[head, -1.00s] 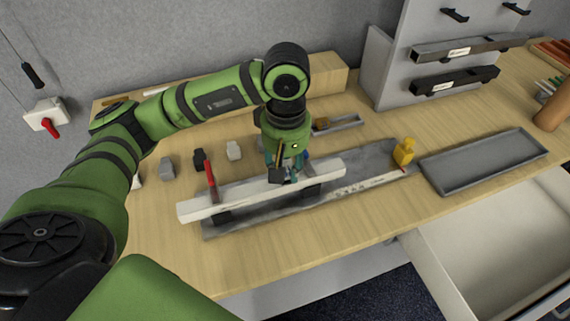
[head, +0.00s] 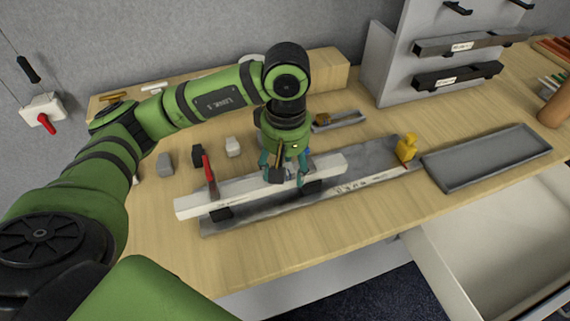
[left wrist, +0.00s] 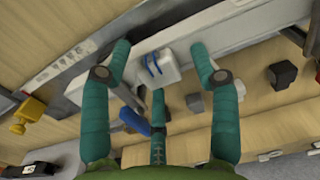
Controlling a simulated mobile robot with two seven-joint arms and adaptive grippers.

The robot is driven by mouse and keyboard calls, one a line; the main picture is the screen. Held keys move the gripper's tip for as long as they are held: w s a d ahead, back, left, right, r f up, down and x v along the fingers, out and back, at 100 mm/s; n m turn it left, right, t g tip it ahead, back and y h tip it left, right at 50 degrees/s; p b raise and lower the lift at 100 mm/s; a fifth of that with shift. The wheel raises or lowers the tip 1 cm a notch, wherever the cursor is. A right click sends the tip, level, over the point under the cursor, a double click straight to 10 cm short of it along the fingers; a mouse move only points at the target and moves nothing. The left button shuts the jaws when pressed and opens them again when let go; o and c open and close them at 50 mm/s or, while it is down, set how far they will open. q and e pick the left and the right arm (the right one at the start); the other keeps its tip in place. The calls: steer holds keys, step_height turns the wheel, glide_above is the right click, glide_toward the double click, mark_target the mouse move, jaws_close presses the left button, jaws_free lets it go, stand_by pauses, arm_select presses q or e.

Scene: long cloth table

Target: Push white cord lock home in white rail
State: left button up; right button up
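The white rail (head: 240,190) lies lengthwise on dark supports above a long grey base plate (head: 370,158). In the left wrist view, a white block with blue loops, apparently the white cord lock (left wrist: 155,70), sits at the rail's side; how deep it sits I cannot tell. My left gripper (head: 285,180) hangs over the middle of the rail. In the left wrist view its teal fingers (left wrist: 160,82) are spread wide around the block, with visible gaps and nothing held. In the head view the gripper hides the block. My right gripper is out of view.
A red-handled tool (head: 209,172) stands at the rail's left part. Grey (head: 165,165), black (head: 198,156) and white (head: 233,147) blocks stand behind the rail. A yellow object (head: 407,148) stands at the plate's right end, beside an empty grey tray (head: 487,158). An open drawer (head: 490,245) juts out at front right.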

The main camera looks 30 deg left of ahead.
arm_select(q)
step_height(320, 180, up, 12)
stand_by(0.6)
stand_by(0.5)
